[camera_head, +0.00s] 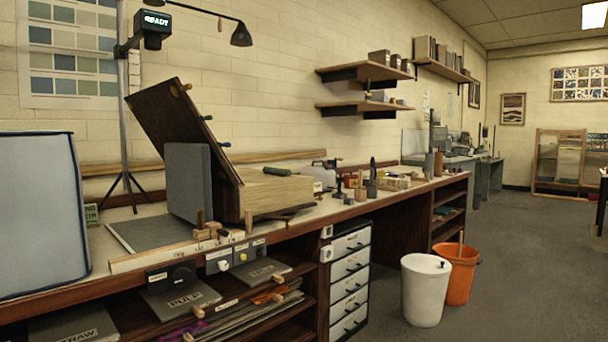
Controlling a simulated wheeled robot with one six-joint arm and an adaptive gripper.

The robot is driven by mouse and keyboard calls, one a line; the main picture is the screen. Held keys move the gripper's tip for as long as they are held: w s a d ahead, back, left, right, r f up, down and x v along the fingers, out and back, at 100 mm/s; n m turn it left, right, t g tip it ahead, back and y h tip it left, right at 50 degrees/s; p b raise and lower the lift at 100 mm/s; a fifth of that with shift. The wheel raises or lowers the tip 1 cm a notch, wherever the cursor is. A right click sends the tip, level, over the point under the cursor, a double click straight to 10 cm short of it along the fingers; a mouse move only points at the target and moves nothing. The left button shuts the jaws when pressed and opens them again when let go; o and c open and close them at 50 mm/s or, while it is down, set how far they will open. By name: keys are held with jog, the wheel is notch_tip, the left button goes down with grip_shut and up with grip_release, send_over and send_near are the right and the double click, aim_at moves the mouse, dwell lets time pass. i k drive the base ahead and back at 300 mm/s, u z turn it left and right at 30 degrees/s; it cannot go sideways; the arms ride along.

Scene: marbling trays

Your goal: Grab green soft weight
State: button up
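A small dark green rounded piece (277,171) lies on top of a pale wooden box (275,195) on the long workbench. It is the most visible green object on the bench, but it is too small to tell whether it is a soft weight. A brown board (175,120) leans up at a slant at the left of the box, with small pegs along its edge, one with a green tip (224,145). My gripper is not in view.
A grey panel (188,183) stands upright before the board. A large pale panel (38,215) blocks the near left. A white bin (425,290) and an orange bin (461,272) stand on the floor by the bench. The floor at the right is mostly clear.

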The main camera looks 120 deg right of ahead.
aim_at(266, 170)
jog(key=z, duration=4.05)
jog(key=k, duration=0.55)
jog(key=z, duration=0.85)
jog(key=i, duration=1.9)
jog(key=u, duration=0.5)
